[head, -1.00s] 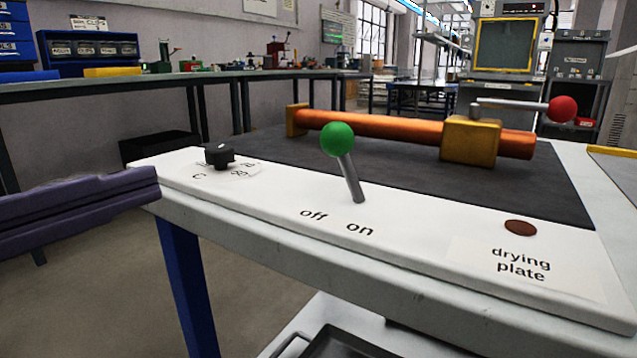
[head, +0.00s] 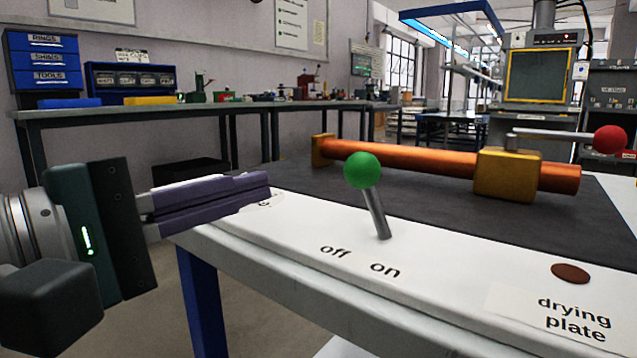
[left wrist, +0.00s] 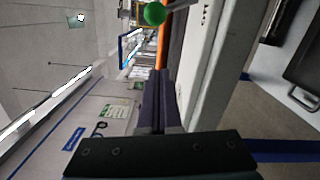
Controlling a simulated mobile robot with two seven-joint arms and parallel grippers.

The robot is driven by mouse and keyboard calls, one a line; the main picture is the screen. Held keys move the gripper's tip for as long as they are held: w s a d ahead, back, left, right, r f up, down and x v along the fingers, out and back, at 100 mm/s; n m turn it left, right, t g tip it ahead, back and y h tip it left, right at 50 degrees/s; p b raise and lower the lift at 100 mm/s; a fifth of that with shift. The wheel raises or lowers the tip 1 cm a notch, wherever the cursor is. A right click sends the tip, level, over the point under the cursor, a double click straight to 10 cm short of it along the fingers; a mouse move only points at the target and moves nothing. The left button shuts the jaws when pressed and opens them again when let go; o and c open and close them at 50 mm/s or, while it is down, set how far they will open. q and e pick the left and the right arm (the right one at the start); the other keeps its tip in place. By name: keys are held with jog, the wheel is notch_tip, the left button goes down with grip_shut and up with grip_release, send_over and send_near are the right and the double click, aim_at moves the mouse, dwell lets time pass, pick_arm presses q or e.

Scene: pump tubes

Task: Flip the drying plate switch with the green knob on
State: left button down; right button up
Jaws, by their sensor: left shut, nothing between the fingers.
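The drying plate switch is a metal lever with a green knob (head: 363,170) on the white front panel (head: 300,222). Its lever leans left, with the knob toward the "off" side of the "off" and "on" labels. My left gripper (head: 268,188) is shut and empty, left of the knob and apart from it. In the left wrist view the green knob (left wrist: 155,14) is at the top, beyond the fingertips (left wrist: 160,72). My right gripper is not in view.
An orange cylinder (head: 420,165) with a yellow block (head: 507,175) and a red-knobbed lever (head: 610,139) lies on the dark plate behind the switch. A brown round indicator (head: 570,273) is at the panel's right. Space between my left fingers and the green knob is clear.

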aim_at(370, 199)
pick_arm(q)
jog(key=x, duration=0.3)
jog(key=shift+w+d+b, duration=0.3)
jog(key=shift+b, duration=0.1)
jog(key=shift+s+d+r, duration=0.1)
jog(key=shift+s+d, duration=0.25)
jog(key=shift+d, duration=0.2)
jog(key=shift+s+d+r, duration=0.1)
jog(key=shift+s+d, duration=0.2)
jog(key=shift+d, duration=0.2)
jog(key=shift+s+d+r, duration=0.1)
jog(key=shift+s+d, duration=0.25)
jog(key=shift+d, duration=0.15)
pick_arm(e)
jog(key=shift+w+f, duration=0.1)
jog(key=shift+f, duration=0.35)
pick_arm(q)
jog(key=shift+w+r, duration=0.1)
jog(key=shift+w, duration=0.05)
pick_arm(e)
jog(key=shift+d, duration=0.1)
